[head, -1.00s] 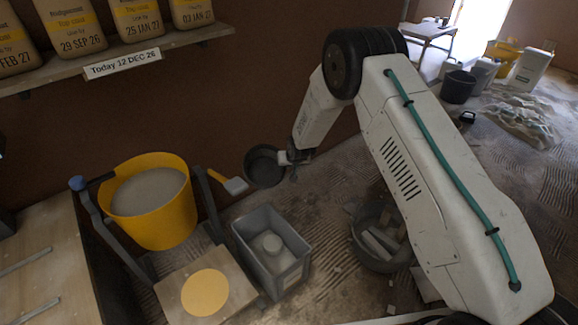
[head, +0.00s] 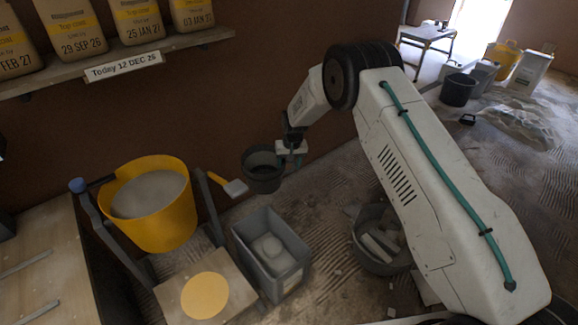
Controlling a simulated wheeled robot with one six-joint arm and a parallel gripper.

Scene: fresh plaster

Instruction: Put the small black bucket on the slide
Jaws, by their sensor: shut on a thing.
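The small black bucket (head: 262,178) hangs near the brown wall, above the floor, with its opening up. My gripper (head: 284,153) is shut on the right side of its rim, and the fingertips are partly hidden. A pale wooden board with a round yellow patch (head: 205,294) lies at the lower left, in front of a large yellow tub; it may be the slide, but I cannot tell for sure. The bucket is up and to the right of this board, well apart from it.
The yellow tub (head: 164,226) of grey plaster stands between grey posts. A grey crate (head: 287,279) holding a round pale thing stands between board and bucket. A yellow-handled tool (head: 234,187) is by the tub. A dark rubble bucket (head: 380,266) stands under my arm. A shelf (head: 130,64) with bags runs above.

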